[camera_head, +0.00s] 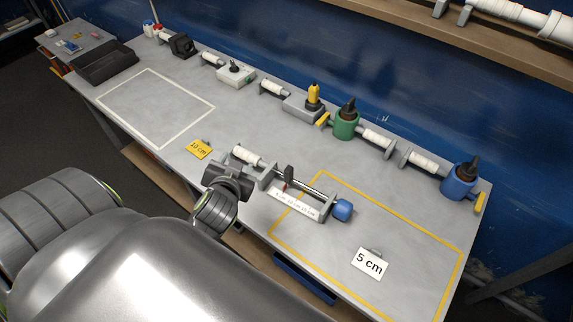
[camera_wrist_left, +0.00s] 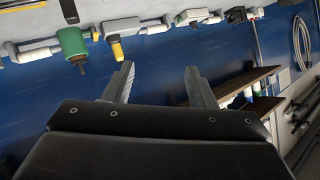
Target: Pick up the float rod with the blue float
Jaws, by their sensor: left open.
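The float rod (camera_head: 318,191) is a thin dark rod with a blue float (camera_head: 343,210) at its right end. It lies lengthwise along a grey stand with a white marked scale (camera_head: 295,204), near the table's front edge. My left gripper (camera_head: 232,176) is to the left of the rod, apart from it. Its fingers are hard to make out in the head view. In the left wrist view the gripper (camera_wrist_left: 158,78) is open and empty, with its fingers towards the blue wall. The rod is not in the wrist view. My right gripper is not in view.
A white roll on a grey bracket (camera_head: 247,156) stands close to my left gripper. Yellow "10 cm" (camera_head: 199,149) and white "5 cm" (camera_head: 370,264) cards are on the table (camera_head: 245,118). The white-outlined area is clear.

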